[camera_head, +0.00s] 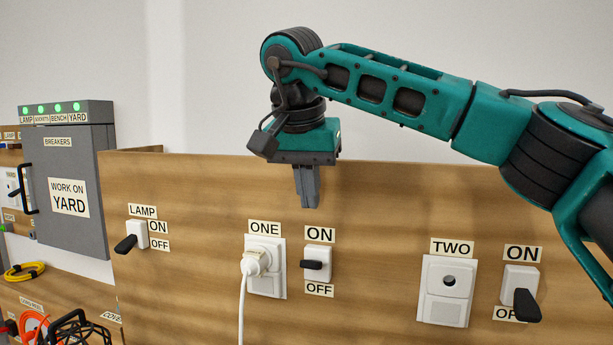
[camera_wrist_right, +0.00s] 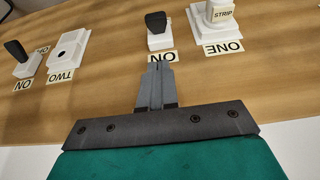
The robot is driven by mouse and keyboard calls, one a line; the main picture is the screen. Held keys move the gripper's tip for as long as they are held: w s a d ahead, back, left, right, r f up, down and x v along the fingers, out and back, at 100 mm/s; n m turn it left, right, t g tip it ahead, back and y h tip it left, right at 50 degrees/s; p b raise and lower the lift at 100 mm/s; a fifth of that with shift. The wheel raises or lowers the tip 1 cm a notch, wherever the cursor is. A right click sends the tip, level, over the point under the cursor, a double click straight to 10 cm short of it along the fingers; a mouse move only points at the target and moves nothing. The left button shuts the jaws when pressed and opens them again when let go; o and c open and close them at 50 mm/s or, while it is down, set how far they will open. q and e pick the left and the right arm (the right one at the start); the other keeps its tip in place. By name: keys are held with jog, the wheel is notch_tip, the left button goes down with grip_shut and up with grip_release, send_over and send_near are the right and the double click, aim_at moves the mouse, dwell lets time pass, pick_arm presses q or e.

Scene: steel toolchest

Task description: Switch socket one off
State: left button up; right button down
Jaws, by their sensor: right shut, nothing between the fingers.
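The socket one switch (camera_head: 317,260) is a white plate with a black lever, to the right of socket one (camera_head: 279,252). ON is above it and OFF below. Its lever sticks out near mid-plate, and I cannot tell its setting for sure. A white plug with a cord sits in socket one. My right gripper (camera_head: 309,204) is shut and empty, pointing down, above the switch and apart from it. In the right wrist view the gripper (camera_wrist_right: 159,66) points toward the ON label, with the switch (camera_wrist_right: 158,38) beyond it. My left gripper is not in view.
Socket two (camera_head: 445,308) and its switch (camera_head: 520,280) are to the right; that black lever hangs down toward OFF. The lamp switch (camera_head: 137,233) is at left. A grey breaker box (camera_head: 90,180) stands far left. The white cord (camera_head: 241,312) hangs below socket one.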

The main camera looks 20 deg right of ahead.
aim_at(311, 260)
jog(key=x, duration=0.4)
jog(key=shift+f, duration=0.1)
jog(key=f, duration=0.3)
jog(key=shift+s+a+f, duration=0.1)
jog(key=shift+s+a, duration=0.15)
jog(key=shift+s, duration=0.15)
jog(key=shift+s+a+f, duration=0.1)
jog(key=shift+s+f, duration=0.05)
jog(key=shift+f, duration=0.35)
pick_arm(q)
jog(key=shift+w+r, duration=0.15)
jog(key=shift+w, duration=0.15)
